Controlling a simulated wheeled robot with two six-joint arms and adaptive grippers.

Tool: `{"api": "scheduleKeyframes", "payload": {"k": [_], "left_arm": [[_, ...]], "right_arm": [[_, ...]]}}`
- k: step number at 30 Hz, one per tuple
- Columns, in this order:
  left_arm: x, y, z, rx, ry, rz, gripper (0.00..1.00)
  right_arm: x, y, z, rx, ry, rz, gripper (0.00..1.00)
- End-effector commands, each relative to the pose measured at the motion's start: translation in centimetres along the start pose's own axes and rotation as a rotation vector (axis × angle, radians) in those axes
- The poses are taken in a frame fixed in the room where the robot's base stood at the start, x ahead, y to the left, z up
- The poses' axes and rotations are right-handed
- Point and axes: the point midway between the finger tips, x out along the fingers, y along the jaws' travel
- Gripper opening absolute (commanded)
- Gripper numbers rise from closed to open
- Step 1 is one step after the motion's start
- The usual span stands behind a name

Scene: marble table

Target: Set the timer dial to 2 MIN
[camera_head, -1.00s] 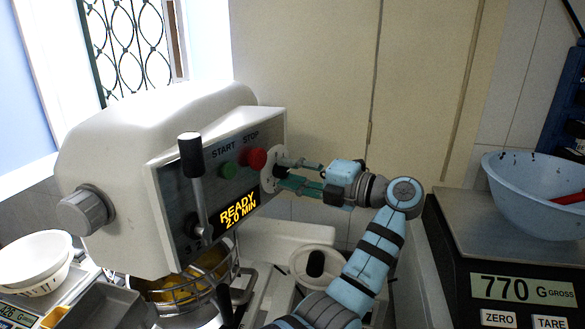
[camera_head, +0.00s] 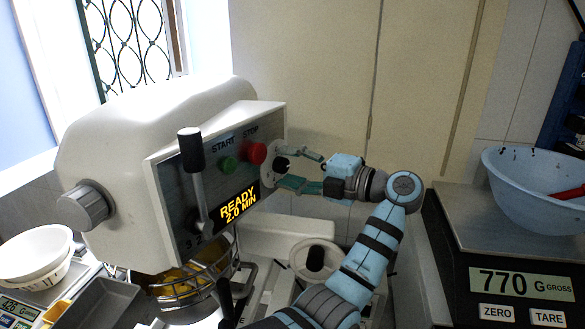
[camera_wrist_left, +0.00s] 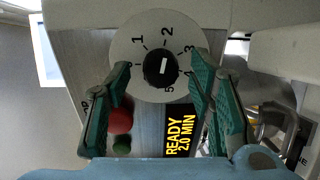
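The timer dial (camera_wrist_left: 192,33) is a white disc numbered 0 to 5 with a black knob (camera_wrist_left: 159,69) in its middle. The knob's white mark points toward the 2. The mixer's display (camera_head: 239,205) reads READY 2.0 MIN. In the head view the dial (camera_head: 268,174) is seen nearly edge-on at the panel's right end. My left gripper (camera_head: 282,165) is open at the dial. Its green fingers stand on either side of the knob, with gaps to the knob in the left wrist view (camera_wrist_left: 161,66). My right gripper is not in view.
A green START button (camera_head: 228,164), a red STOP button (camera_head: 255,153) and a black-gripped lever (camera_head: 191,152) are on the mixer (camera_head: 150,125). A scale (camera_head: 470,225) with a blue bowl (camera_head: 530,200) stands at the right. White bowls (camera_head: 38,262) stand at the left.

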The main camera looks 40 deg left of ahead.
Motion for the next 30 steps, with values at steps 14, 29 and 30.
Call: {"api": "scheduleKeyframes", "payload": {"k": [14, 29, 30], "left_arm": [[-5.2, 0.0, 0.1, 0.003, -0.005, -0.002, 0.49], [-12.1, 0.0, 0.0, 0.0, 0.0, 0.0, 0.49], [-12.1, -0.1, 0.0, 0.0, 0.0, 0.0, 0.49]], "right_arm": [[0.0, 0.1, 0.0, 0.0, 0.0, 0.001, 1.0], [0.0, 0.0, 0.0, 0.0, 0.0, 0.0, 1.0], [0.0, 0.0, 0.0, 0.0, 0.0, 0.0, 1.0]]}}
